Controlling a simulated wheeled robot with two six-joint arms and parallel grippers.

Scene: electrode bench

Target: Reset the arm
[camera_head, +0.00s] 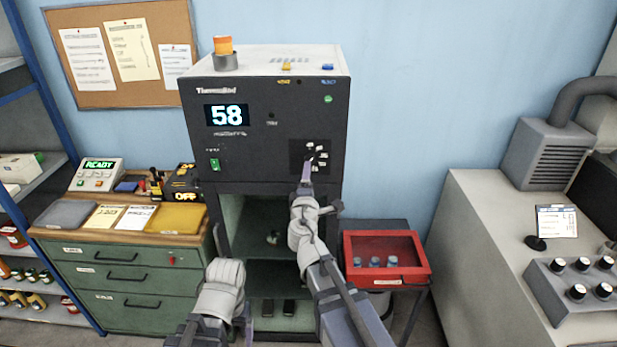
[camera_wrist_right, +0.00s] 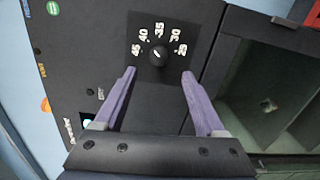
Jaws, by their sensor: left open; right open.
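My right arm reaches up to the dark oven (camera_head: 262,130), with its gripper (camera_head: 307,172) in front of the dial panel. In the right wrist view the right gripper (camera_wrist_right: 158,73) is open. Its two purple fingers point at the panel, one to each side below the black dial knob (camera_wrist_right: 158,56), with a gap between fingers and knob. The knob is ringed by numbers from 25 to 45. My left arm is folded low in front of the oven, with its gripper (camera_head: 246,312) low and small beside the forearm, open; nothing shows held in it.
The oven display reads 58; its lower chamber (camera_head: 232,215) stands open. A green drawer cabinet (camera_head: 125,272) with a READY box (camera_head: 97,175) is at left. A red case (camera_head: 388,243) with several vials stands right of the oven. A grey bench (camera_head: 470,235) is at far right.

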